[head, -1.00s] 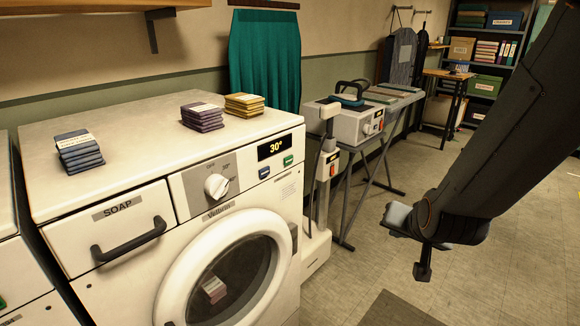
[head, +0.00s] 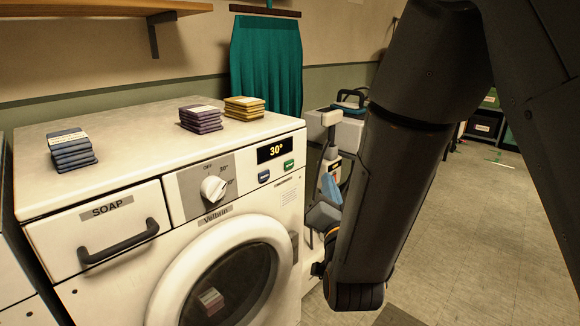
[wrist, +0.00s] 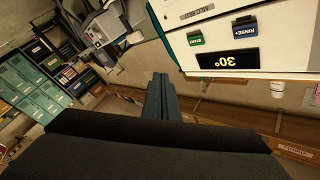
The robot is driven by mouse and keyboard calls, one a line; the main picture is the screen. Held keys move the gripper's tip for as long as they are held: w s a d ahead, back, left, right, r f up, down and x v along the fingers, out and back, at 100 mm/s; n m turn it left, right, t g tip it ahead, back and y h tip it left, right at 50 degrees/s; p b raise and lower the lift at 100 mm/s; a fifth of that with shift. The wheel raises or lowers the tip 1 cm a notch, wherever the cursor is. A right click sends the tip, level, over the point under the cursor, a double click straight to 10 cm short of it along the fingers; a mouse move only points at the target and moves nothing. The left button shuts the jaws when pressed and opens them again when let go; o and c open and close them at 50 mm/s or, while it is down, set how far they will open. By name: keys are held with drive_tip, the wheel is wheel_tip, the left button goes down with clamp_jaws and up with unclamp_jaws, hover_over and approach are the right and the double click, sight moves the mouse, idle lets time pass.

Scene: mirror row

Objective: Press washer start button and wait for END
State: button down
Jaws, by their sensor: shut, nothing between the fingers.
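The white washer (head: 120,150) stands at the left in the head view. Its dark display (head: 276,149) reads 30° in yellow. Below it are a green button (head: 288,165) and a blue button (head: 264,176). The wrist view shows them upside down: the green START button (wrist: 195,40), the blue RINSE+ button (wrist: 244,27) and the display (wrist: 228,60). My gripper (head: 331,186) is shut and empty, to the right of the washer's front and apart from the buttons. Its closed fingers (wrist: 160,88) also show in the wrist view, left of START in that picture.
A dial (head: 213,188) and soap drawer (head: 110,232) are on the washer's front. Purple (head: 201,119), yellow (head: 244,107) and blue (head: 73,150) stacks lie on its top. A pressing machine (head: 346,130) is behind my arm. Floor (head: 480,220) is clear at right.

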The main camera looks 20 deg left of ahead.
sight(294, 160)
drive_tip(key=shift+a, duration=0.1)
drive_tip(key=w+a, duration=0.3)
drive_tip(key=a, duration=0.5)
drive_tip(key=shift+w, duration=0.2)
drive_tip(key=shift+a, duration=0.1)
idle(2.0)
drive_tip(key=shift+w+a, duration=0.2)
drive_tip(key=shift+a, duration=0.05)
drive_tip(key=shift+w+a+b, duration=0.1)
drive_tip(key=shift+a+b, duration=0.2)
drive_tip(key=shift+a, duration=0.05)
idle(0.7)
drive_tip(key=shift+d, duration=0.15)
drive_tip(key=shift+s+d, duration=0.3)
drive_tip(key=shift+d, duration=0.3)
drive_tip(key=shift+s+d, duration=0.3)
drive_tip(key=shift+d, duration=0.45)
drive_tip(key=shift+s+d, duration=0.35)
drive_tip(key=shift+d, duration=0.45)
drive_tip(key=shift+s+d, duration=0.3)
drive_tip(key=shift+d, duration=0.45)
